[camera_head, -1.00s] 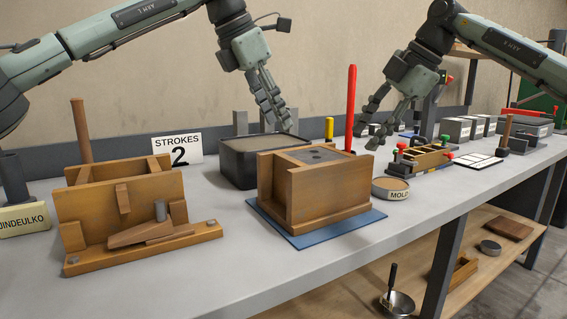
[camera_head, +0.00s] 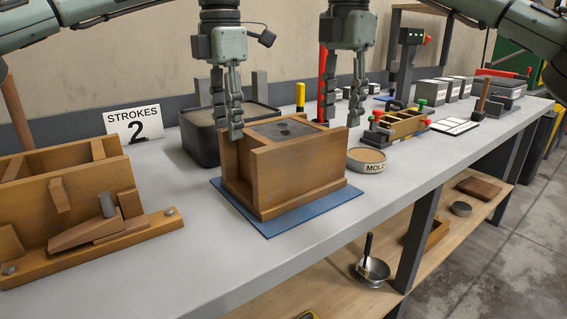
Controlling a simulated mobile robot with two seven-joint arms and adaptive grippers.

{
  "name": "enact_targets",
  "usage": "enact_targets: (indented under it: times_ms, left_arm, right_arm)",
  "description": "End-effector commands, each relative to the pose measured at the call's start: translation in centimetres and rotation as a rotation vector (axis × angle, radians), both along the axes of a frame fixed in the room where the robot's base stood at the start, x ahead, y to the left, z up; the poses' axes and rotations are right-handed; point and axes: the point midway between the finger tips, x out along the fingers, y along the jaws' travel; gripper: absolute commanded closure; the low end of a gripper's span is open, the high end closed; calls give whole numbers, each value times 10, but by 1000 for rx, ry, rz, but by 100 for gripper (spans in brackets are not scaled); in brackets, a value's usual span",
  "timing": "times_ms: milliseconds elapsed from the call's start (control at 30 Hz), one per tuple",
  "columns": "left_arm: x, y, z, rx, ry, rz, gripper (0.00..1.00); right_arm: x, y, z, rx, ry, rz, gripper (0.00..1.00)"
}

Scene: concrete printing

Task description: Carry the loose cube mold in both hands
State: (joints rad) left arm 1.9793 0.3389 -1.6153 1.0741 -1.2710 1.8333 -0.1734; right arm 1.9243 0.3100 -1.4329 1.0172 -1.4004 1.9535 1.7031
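The wooden cube mold (camera_head: 300,178) stands upright on a blue mat (camera_head: 232,205) at the middle of the bench. Grey material with a dark mark fills its top. My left gripper (camera_head: 230,128) points down at the mold's left side, its fingertips level with the upper rim; its fingers overlap in this view, so its opening is unclear. My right gripper (camera_head: 341,118) points down at the mold's right side with its fingers spread apart. Whether either gripper touches the mold cannot be told.
Another wooden mold assembly (camera_head: 75,205) stands at left, near the "STROKES 2" sign (camera_head: 134,124). A black tub (camera_head: 198,145) is close behind the cube mold; a round "MOLD" tin (camera_head: 367,160) is close at its right. The bench front (camera_head: 230,265) is clear.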

Motion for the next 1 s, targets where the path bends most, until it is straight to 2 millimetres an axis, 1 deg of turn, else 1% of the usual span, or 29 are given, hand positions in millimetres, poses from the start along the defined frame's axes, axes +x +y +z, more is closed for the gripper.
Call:
enact_targets:
  times_ms: [33,100,300,500,700,933,1000]
  left_arm:
    - [0,1,-8,1,2,0,60]
    - [0,1,-17,0,3,0,60]
    - [0,1,-40,0,1,1,60]
    - [0,0,-55,-1,-1,0,60]
    - [0,0,-60,-1,-1,0,60]
    - [0,0,-60,-1,0,0,60]
    - [0,0,-60,-1,0,1,69]
  right_arm:
    - [0,-1,-11,0,2,0,60]
    - [0,-1,-25,-1,3,1,60]
    - [0,-1,-62,0,2,0,60]
    - [0,0,-85,1,1,0,60]
    - [0,0,-91,2,-1,0,60]
    - [0,0,-92,1,0,-1,60]
    - [0,0,-92,1,0,-1,69]
